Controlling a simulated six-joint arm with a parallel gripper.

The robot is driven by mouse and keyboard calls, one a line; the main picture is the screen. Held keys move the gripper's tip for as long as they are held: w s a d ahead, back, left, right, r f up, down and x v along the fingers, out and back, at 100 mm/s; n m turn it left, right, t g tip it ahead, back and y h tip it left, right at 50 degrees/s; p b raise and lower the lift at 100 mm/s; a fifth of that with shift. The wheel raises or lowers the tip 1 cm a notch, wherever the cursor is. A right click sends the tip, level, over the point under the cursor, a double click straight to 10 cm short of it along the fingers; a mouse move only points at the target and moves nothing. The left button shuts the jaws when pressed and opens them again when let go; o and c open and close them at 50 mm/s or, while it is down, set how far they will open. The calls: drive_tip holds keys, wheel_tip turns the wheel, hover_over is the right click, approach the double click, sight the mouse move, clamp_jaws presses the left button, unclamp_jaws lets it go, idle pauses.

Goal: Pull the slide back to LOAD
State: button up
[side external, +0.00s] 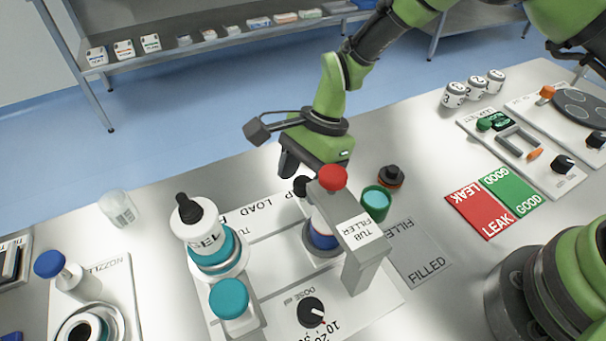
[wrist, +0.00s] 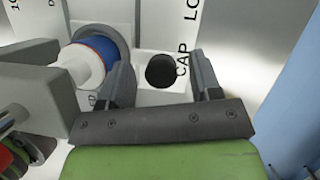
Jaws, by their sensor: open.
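The slide's black knob (side external: 302,186) stands behind the tub filler's post, near the LOAD lettering. In the wrist view the knob (wrist: 161,71) sits on a white block between my two open fingers, with a gap on each side. My gripper (wrist: 163,80) is open and empty; in the side view my gripper (side external: 297,170) is low over the far edge of the filler plate, its fingertips partly hidden. A blue and white tub (side external: 322,238) sits in the round grey holder under the filler head (side external: 357,230). It also shows in the wrist view (wrist: 95,60).
The filler has a red button (side external: 333,178) on top and a DOSE dial (side external: 311,312). A teal-topped tub (side external: 376,202) stands right, beyond the FILLED pad (side external: 428,268). Open table lies left of my gripper.

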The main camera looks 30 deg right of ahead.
clamp_jaws()
drive_tip(key=a, duration=0.7)
drive_tip(key=shift+a, duration=0.3)
unclamp_jaws()
drive_tip(key=v, duration=1)
